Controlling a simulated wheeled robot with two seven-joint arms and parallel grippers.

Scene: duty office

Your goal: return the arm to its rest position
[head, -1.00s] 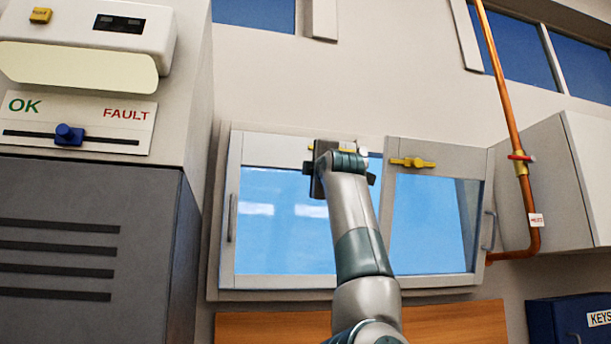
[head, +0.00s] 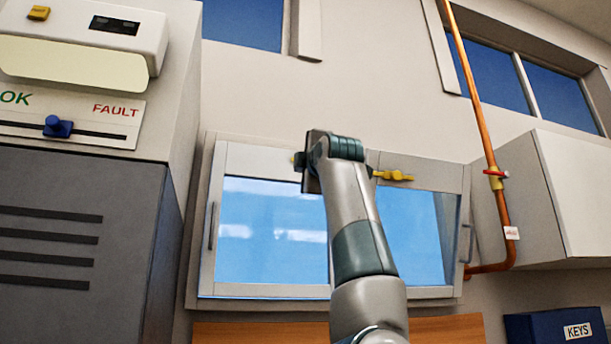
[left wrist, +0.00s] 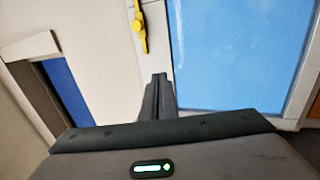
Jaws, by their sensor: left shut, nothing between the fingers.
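My arm (head: 360,235) rises from the bottom of the head view in front of a wall cabinet with two glazed doors. Its wrist (head: 345,170) is near the cabinet's top edge, beside a yellow latch (head: 395,176). The fingers are hidden behind the wrist there. In the left wrist view my left gripper (left wrist: 158,78) shows with its two dark fingers together and nothing between them. A yellow latch (left wrist: 139,28) shows beyond the fingertips, apart from them. My right gripper is not in view.
The glazed cabinet (head: 207,265) stands behind my arm. A grey machine (head: 130,185) with a blue slider knob (head: 57,126) is at left. A copper pipe (head: 478,110) and white cabinet (head: 570,190) are at right, above a blue keys box (head: 550,328).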

